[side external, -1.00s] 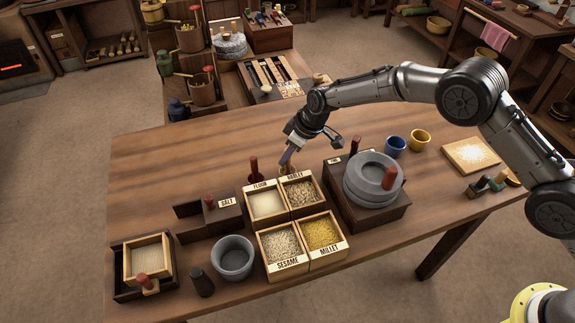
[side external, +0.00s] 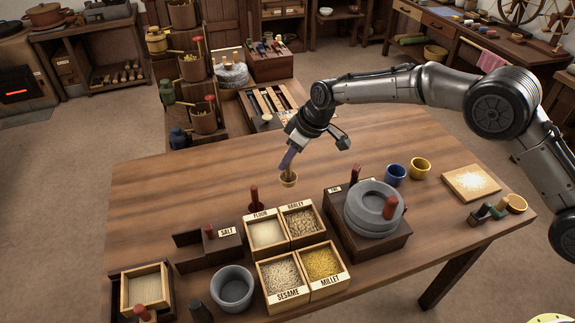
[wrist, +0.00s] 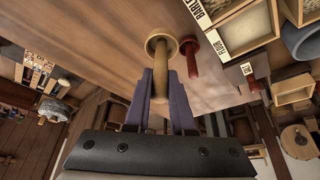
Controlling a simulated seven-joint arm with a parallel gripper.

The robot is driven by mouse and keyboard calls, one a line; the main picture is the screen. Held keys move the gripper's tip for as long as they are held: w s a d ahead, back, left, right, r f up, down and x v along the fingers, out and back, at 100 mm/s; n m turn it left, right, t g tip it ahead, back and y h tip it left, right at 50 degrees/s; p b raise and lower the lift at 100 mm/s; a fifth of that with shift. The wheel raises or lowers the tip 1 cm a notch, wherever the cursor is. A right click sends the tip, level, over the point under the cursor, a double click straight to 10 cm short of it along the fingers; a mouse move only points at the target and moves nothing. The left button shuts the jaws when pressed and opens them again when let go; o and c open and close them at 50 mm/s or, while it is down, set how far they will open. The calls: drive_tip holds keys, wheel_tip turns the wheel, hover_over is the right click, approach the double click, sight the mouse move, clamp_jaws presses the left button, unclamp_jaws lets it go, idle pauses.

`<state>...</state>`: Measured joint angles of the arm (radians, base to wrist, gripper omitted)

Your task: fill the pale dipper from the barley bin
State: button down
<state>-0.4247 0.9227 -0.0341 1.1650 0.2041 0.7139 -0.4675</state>
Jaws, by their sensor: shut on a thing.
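My gripper (side external: 290,157) is shut on the handle of the pale dipper (side external: 289,180) and holds it above the table, behind the bins. In the wrist view the dipper's round pale cup (wrist: 161,44) lies just beyond the fingertips (wrist: 160,85). I cannot tell whether the cup holds grain. The barley bin (side external: 319,225), an open wooden box of tan grain with a BARLEY label, stands in front of and below the dipper, apart from it.
The flour (side external: 267,234), sesame (side external: 283,273) and millet (side external: 323,262) bins adjoin the barley bin. A red-handled tool (side external: 255,200) stands behind the flour bin. A stone quern (side external: 374,209) is to the right. The back left of the table is clear.

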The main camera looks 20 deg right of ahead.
drive_tip(key=s+r, duration=0.1)
drive_tip(key=s, duration=1)
drive_tip(key=shift+w+f, duration=0.15)
drive_tip(key=shift+f, duration=4)
wheel_tip(320, 180, up, 8)
